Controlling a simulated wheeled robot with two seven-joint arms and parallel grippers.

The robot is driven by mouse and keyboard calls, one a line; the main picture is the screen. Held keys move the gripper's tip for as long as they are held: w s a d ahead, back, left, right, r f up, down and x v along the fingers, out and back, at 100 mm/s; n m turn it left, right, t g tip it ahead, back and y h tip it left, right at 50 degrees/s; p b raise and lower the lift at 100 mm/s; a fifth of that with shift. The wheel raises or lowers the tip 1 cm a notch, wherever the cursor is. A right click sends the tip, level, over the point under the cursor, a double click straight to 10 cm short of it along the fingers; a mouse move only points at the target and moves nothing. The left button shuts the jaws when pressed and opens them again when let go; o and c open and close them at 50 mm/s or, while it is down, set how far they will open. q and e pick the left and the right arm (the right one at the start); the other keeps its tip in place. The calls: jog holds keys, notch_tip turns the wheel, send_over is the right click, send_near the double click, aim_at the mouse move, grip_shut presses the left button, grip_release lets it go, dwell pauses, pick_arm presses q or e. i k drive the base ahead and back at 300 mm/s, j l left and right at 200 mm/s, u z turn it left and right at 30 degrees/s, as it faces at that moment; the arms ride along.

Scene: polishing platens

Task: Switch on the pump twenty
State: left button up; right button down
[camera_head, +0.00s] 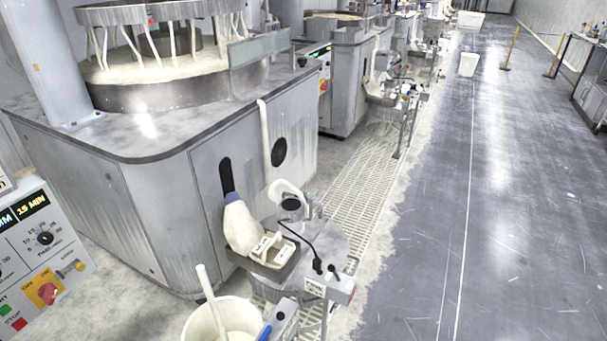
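A small grey switch box (341,289) on a thin post stands at the lower middle, in front of the first polishing machine. A white label (315,288) on its left end carries small print that I cannot read for certain. Dark knobs or plugs stand on its top, and a black cable runs from it to the left. Behind it is a round grey tank lid (318,245) with pump fittings and a white hose. Which pump is number twenty cannot be told for certain. Neither of my grippers is in view.
A white bucket (205,322) with a stick in it stands at the bottom, beside a grey and blue item (284,322). A control panel (40,240) is at the left edge. The grey floor (480,230) on the right is largely clear; a white bin (468,64) stands farther back.

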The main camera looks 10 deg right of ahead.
aim_at(331, 268)
jog(key=k+l+u, duration=0.6)
jog(key=k+l, duration=0.15)
jog(key=k, duration=0.1)
